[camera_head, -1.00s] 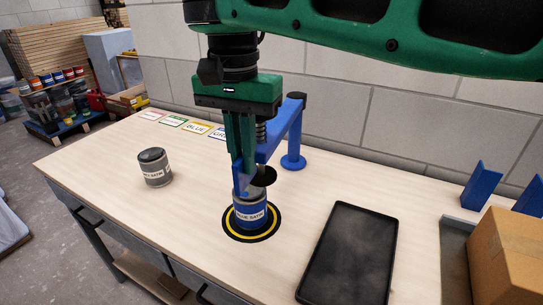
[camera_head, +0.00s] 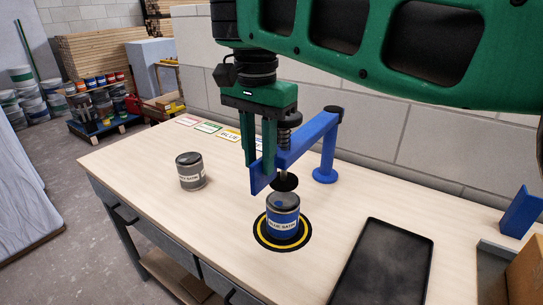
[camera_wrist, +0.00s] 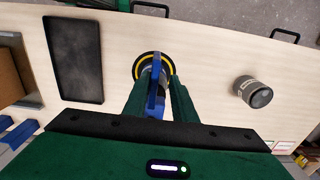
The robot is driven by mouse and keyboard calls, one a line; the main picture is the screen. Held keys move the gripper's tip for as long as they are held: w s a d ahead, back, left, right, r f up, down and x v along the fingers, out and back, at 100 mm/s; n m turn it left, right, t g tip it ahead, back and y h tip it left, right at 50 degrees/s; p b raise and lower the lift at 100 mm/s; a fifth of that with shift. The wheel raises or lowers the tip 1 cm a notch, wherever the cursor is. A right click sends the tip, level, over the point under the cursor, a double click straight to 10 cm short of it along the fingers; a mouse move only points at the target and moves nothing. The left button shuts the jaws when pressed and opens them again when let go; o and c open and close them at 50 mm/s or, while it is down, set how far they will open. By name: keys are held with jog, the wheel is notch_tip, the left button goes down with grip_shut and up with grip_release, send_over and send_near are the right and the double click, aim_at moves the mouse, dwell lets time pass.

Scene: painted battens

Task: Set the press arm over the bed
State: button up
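The blue press arm (camera_head: 303,143) reaches from its post (camera_head: 326,160) out over the bed, a black and yellow ring (camera_head: 260,238) on the bench. Its round black pad (camera_head: 284,183) hangs just above a blue-labelled can (camera_head: 283,216) standing upright on the ring. A small gap shows between pad and can. My green gripper (camera_head: 262,178) points down near the arm's free end. In the wrist view, its fingers lie on both sides of the blue arm (camera_wrist: 156,92), apparently shut on it. The arm hides most of the can there.
A grey can (camera_head: 191,172) stands to the left on the bench. A dark tray (camera_head: 384,270) lies to the right, with blue brackets (camera_head: 521,213) and a cardboard box (camera_head: 528,275) beyond. Colour label cards (camera_head: 208,127) lie at the back near the block wall.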

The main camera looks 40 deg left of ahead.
jog(key=shift+d, duration=0.15)
notch_tip(320, 180, up, 11)
jog(key=shift+f, duration=0.2)
dwell(0.5)
dwell(0.5)
